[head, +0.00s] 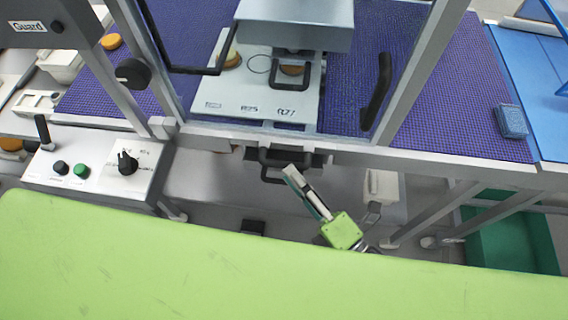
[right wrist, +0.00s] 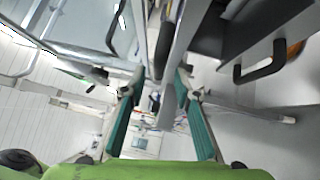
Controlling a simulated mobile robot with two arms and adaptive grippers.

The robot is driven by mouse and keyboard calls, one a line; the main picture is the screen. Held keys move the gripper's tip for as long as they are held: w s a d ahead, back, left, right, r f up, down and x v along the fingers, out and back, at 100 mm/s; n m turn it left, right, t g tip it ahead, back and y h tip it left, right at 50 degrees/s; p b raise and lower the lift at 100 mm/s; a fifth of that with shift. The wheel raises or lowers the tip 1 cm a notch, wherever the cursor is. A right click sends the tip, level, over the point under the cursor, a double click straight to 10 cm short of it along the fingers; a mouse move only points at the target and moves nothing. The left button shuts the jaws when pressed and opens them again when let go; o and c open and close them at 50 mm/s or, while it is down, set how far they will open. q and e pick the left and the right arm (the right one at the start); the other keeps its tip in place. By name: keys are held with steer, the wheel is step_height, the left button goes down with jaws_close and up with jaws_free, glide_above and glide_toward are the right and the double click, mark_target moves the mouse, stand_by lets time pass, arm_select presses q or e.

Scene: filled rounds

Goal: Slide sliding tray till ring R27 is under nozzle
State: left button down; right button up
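The white sliding tray (head: 235,93) lies on the purple work surface, with an R27 label (head: 286,112) at its front right. An orange-brown round (head: 292,69) sits behind that label, partly hidden by a black handle. Another round (head: 232,60) is on the left, beside an empty circle outline. A grey housing (head: 297,22) overhangs the back of the tray; I cannot see the nozzle. My right gripper (head: 291,173) is just below a dark handle (head: 270,168) under the front beam; contact is unclear. The right wrist view shows its teal fingers (right wrist: 160,110) apart. My left gripper is out of view.
Grey frame posts (head: 412,70) with a black handle (head: 377,92) stand beside the tray. A control box (head: 97,172) with knobs and a green button is at left. A blue block (head: 511,122) lies at right. A green bin (head: 510,235) is below right.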

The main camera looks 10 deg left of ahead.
steer(key=r+v, duration=0.1)
steer(key=v, duration=0.6)
steer(key=shift+f, duration=0.45)
steer(key=shift+f, duration=0.1)
steer(key=d+f+m+g+h, duration=0.1)
steer(key=d+f+m+h, duration=0.3)
steer(key=f, duration=0.7)
steer(key=w+d+f+m+g+h, duration=0.1)
steer(key=d+f+m+h, duration=0.3)
steer(key=f, duration=0.6)
steer(key=d+f+m+g+h, duration=0.1)
steer(key=d+f+m+h, duration=0.1)
steer(key=d+f+m, duration=0.65)
steer(key=s+d+f+m+g+h, duration=0.2)
steer(key=s+f, duration=0.3)
steer(key=f, duration=0.3)
steer(key=s+d+f+m+g+h, duration=0.1)
steer(key=s+d+f+m+g, duration=0.15)
steer(key=s+f, duration=0.45)
steer(key=s+f+m+g+h, duration=0.1)
steer(key=s+f+m+g, duration=0.3)
steer(key=s+f, duration=0.3)
steer(key=s+m, duration=0.1)
steer(key=s, duration=0.4)
steer(key=shift+m, duration=0.3)
